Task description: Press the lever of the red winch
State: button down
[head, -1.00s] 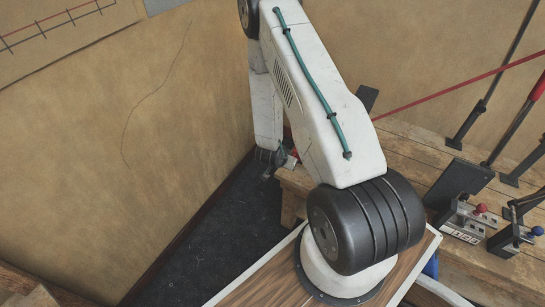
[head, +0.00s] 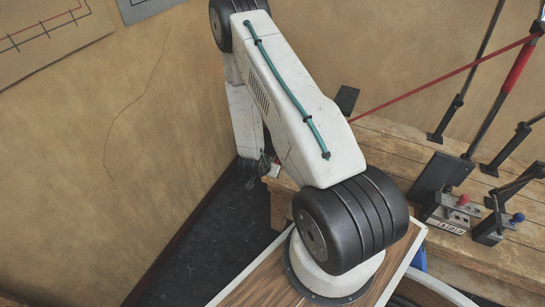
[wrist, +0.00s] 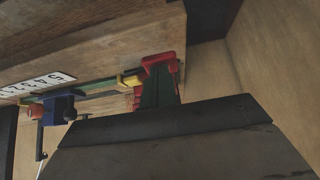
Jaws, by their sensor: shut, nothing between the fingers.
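In the head view a small metal winch (head: 446,216) with a pale label plate sits on the wooden bench at the right. Its short lever ends in a red knob (head: 463,200) and stands up from the body. My gripper (wrist: 165,115) shows in the wrist view as a dark, wide shape along the bottom, shut and empty. The winch is not recognisable in the wrist view.
A similar winch with a blue knob (head: 518,217) stands just right. Tall dark rods, one with a red sleeve (head: 518,66), rise behind. A red strap (head: 440,80) crosses above the bench (head: 395,150). In the wrist view a blue clamp-like part (wrist: 60,109) is at the bench edge.

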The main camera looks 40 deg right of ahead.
jog(key=v, duration=1.3)
jog(key=shift+a, duration=0.1)
